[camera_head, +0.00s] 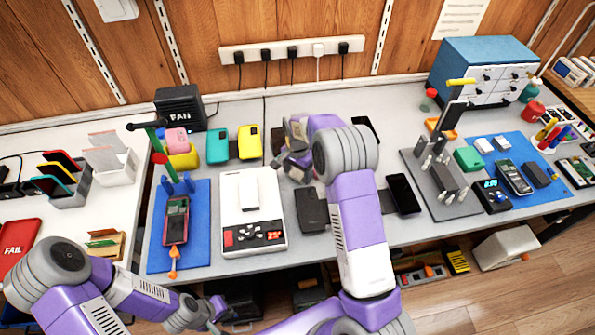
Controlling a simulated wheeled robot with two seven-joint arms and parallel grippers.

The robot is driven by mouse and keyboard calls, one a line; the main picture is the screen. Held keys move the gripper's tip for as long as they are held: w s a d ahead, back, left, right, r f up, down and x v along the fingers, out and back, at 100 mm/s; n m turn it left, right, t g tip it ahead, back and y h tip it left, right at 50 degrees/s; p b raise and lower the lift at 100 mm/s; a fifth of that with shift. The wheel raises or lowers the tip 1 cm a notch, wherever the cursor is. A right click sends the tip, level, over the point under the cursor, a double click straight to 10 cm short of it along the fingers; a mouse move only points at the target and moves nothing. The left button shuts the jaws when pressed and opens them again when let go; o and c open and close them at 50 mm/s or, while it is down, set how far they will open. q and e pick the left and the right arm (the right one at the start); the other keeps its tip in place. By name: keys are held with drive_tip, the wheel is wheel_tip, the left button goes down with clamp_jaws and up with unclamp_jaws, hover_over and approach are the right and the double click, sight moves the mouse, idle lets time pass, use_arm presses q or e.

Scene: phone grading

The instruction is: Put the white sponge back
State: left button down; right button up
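Small pale blocks (483,145) also lie on the right blue mat (535,148). My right gripper (287,158) is over the back middle of the table, to the right of the yellow phone (248,142) and behind the scale. My own wrist partly hides it, and its fingers are unclear. My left gripper (215,309) is low, in front of the table's front edge, apart from the white block.
Dark phones (403,194) lie right of my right arm. A grey fixture (443,185) and a blue drawer cabinet (484,65) stand at the right. The FAIL box (180,107) stands at the back left.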

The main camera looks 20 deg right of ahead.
sight(297, 174)
drive_tip(key=shift+r, duration=0.1)
wheel_tip(297, 174, up, 12)
drive_tip(key=p, duration=0.3)
drive_tip(key=shift+r, duration=0.1)
idle(0.5)
